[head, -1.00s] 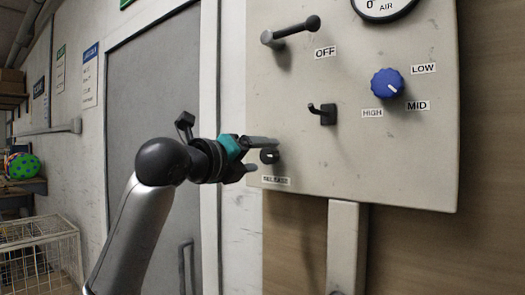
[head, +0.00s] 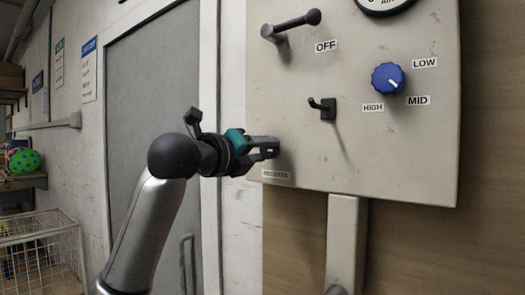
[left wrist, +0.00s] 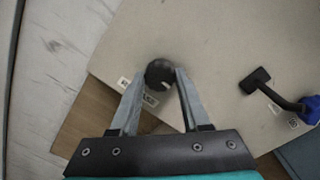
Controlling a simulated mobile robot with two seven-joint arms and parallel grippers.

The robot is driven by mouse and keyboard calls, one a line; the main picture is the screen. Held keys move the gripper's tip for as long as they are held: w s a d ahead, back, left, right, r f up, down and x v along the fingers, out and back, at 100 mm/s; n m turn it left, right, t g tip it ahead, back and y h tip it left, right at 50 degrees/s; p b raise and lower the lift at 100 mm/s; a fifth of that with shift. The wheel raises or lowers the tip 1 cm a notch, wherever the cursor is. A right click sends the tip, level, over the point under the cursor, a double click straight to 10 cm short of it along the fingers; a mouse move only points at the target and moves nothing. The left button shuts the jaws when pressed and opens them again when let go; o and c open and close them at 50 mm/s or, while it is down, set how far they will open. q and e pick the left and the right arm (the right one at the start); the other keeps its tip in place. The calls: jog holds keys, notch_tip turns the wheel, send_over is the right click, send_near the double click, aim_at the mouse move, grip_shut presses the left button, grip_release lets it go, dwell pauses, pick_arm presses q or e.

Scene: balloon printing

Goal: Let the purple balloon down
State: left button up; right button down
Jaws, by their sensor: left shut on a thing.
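My left gripper (head: 272,148) is at the lower left of the pale control panel (head: 350,165), its fingers closed around the dark release knob. In the left wrist view the round black release knob (left wrist: 160,73) sits between the two fingertips (left wrist: 160,78). The RELEASE label (head: 276,174) is just below it, and its text is partly hidden in the left wrist view. No purple balloon is in view. My right gripper is not in view.
The panel also carries a lever (head: 290,26) by OFF, a small black hook (head: 322,107), a blue dial (head: 387,78) and a cut-off gauge (head: 385,4). A grey door (head: 155,110) and wire cage (head: 42,252) are left.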

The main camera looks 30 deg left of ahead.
pick_arm(q)
grip_shut()
jog(key=shift+n, duration=0.3)
jog(key=n+p, duration=0.2)
jog(key=n, duration=0.1)
jog(key=shift+r+p, duration=0.15)
jog(key=shift+p, duration=0.2)
jog(key=n+p, duration=0.2)
jog(key=n, duration=0.2)
jog(key=shift+n, duration=0.4)
jog(key=n+p, duration=0.1)
jog(key=n, duration=0.1)
jog(key=n+p, duration=0.1)
jog(key=n, duration=0.2)
jog(key=shift+a+g+h+p, duration=0.1)
jog(key=shift+g+h+p, duration=0.2)
jog(key=shift+p, duration=0.05)
jog(key=shift+n+p, duration=0.7)
jog(key=shift+n, duration=1.3)
jog(key=shift+h, duration=0.3)
